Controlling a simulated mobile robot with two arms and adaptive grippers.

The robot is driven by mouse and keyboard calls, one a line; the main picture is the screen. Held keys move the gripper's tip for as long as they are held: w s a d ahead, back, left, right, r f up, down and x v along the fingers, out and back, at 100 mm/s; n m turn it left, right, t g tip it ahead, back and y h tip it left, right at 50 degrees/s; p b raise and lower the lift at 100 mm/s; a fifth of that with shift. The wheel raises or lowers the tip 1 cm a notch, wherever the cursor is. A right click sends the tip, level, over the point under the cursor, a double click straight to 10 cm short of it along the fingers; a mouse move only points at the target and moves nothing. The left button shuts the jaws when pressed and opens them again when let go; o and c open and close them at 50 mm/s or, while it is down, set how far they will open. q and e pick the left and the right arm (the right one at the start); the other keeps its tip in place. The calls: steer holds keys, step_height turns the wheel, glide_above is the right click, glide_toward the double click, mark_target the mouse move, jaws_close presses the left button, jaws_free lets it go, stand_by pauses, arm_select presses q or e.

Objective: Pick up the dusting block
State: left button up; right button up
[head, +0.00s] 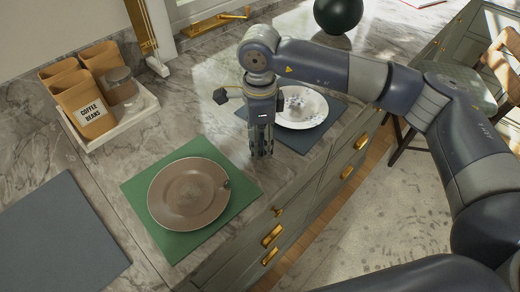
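My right gripper (261,152) points straight down over the marble counter, between the brown plate and the white patterned plate. Its fingers look close together, but I cannot tell whether they are open, shut or holding something. I cannot make out a dusting block with certainty. A small dark spot (227,183) shows at the right rim of the brown plate (188,194), too small to identify. My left gripper is not in view.
The brown plate lies on a green mat (152,237). The white plate (303,106) lies on a dark mat (297,139), partly behind my gripper. A white tray (142,116) holds coffee bags and a jar. A bare grey mat (60,240) lies at left. The counter's edge is right of the gripper.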

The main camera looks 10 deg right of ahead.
steer(key=s+a+b, duration=0.1)
steer(key=s, duration=0.3)
steer(key=s+a+b, duration=0.1)
steer(key=s+a, duration=0.1)
steer(key=s, duration=0.3)
steer(key=s+a+b, duration=0.2)
steer(key=s, duration=0.2)
steer(key=shift+s+r, duration=0.35)
steer(key=shift+r, duration=0.05)
steer(key=shift+s+a+r, duration=0.1)
steer(key=shift+s+a, duration=0.1)
steer(key=shift+s, duration=0.45)
